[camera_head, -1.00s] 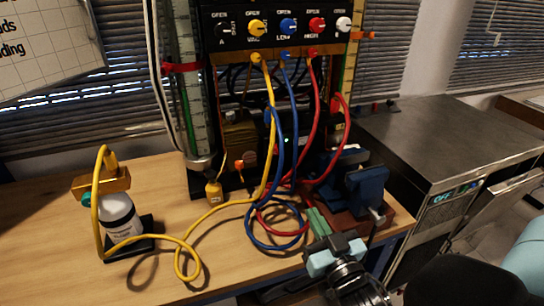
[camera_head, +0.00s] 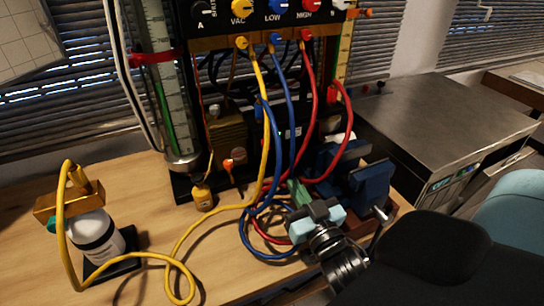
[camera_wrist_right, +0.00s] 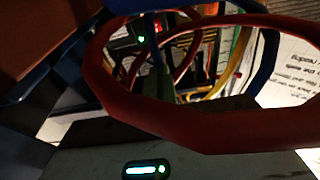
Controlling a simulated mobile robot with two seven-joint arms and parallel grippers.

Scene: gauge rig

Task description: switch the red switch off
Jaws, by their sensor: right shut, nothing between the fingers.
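A small red lit part, which looks like the red switch (camera_wrist_right: 134,28), shows at the top of the right wrist view, just above a green light. It is small and partly framed by hoses. In the head view a faint green light shows behind the hoses, and I cannot clearly make out the switch there. My right gripper (camera_head: 298,191) has green fingers, shut and empty, among the blue and red hoses in front of the rig. Its fingers also show in the right wrist view (camera_wrist_right: 163,85), below the red lit part. My left gripper is out of view.
A red hose (camera_wrist_right: 190,132) loops close across the wrist view. Yellow (camera_head: 266,130) and blue hoses (camera_head: 289,100) hang in front of the rig. A blue vise (camera_head: 370,183) stands right of the gripper. A white bottle (camera_head: 97,236) stands at left.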

